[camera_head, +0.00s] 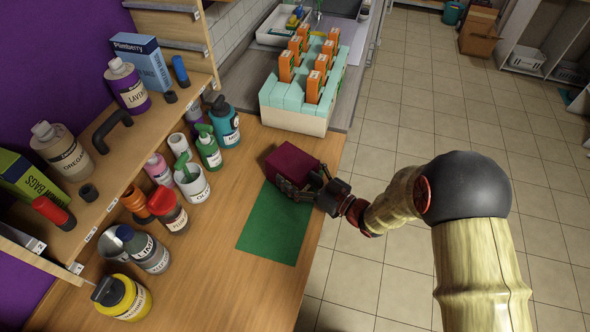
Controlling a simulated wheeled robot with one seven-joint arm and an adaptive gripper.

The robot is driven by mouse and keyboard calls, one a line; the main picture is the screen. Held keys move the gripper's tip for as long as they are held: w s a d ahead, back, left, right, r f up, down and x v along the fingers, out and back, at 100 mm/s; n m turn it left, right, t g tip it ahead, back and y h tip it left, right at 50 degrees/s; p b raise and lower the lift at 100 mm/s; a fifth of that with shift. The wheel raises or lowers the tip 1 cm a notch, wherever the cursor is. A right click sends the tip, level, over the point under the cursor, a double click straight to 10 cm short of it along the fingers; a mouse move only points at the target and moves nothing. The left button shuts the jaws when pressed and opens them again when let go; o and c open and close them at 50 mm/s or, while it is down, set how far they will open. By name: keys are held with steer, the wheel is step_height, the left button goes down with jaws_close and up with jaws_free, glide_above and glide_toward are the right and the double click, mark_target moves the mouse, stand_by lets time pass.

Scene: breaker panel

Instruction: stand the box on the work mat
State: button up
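The dark maroon box (290,162) is on the wooden counter, at the far end of the green work mat (272,232). Its lower near edge appears to overlap the mat's far edge; I cannot tell whether it touches the mat or is slightly raised. My gripper (305,184) reaches in from the right, low at the box's near right side. Its dark fingers are spread apart against or just beside the box. The far sides of the box and part of the finger contact are hidden, so a firm grip cannot be made out.

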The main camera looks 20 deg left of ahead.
steer(key=o, duration=0.3)
steer(key=shift+o, duration=0.2)
steer(key=shift+r, duration=0.15)
steer(key=shift+d+r, duration=0.1)
steer(key=shift+d, duration=0.05)
steer(key=p+v, duration=0.2)
steer(key=v, duration=0.9)
steer(key=shift+s+d, duration=0.15)
steer(key=shift+d, duration=0.2)
